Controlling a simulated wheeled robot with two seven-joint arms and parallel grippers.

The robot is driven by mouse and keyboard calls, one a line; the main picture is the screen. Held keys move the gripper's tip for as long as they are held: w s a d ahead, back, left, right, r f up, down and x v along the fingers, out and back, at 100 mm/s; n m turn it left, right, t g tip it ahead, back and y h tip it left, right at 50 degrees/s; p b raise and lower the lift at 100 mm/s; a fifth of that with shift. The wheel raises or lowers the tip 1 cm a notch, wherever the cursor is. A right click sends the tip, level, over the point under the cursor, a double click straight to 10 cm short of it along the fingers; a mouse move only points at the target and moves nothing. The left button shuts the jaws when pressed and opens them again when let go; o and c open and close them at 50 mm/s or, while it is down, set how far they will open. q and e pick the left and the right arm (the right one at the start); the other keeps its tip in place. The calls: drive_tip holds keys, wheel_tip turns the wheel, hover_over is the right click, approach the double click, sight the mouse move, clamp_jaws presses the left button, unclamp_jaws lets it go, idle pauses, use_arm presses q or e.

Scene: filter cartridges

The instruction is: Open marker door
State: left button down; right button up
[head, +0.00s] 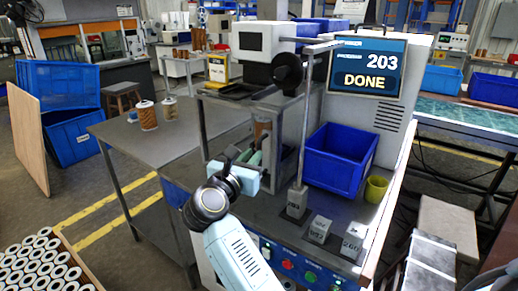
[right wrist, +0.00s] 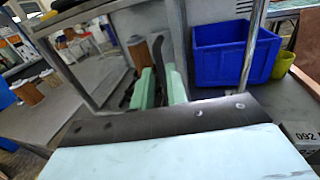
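The marker (head: 262,45) is a bench machine with a dark frame and posts. Its screen (head: 366,68) reads 203 DONE. A brown filter cartridge (head: 262,135) stands inside the frame; a brown cartridge also shows in the right wrist view (right wrist: 138,50). My right gripper (head: 250,160) is at the front left of the frame. In the right wrist view its green fingers (right wrist: 160,88) stand slightly apart, with a dark upright bar (right wrist: 157,56) in line with the gap. I cannot tell whether they grip it. No door panel shows clearly. My left gripper is out of view.
A blue bin (head: 340,160) and a yellow-green cup (head: 376,189) stand right of the frame. Numbered grey blocks (head: 320,229) lie along the front of the bench. A grey side table (head: 160,145) at left holds two cartridges. A tray of cartridges (head: 40,265) is at lower left.

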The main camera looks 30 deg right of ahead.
drive_tip(key=x, duration=0.5)
clamp_jaws()
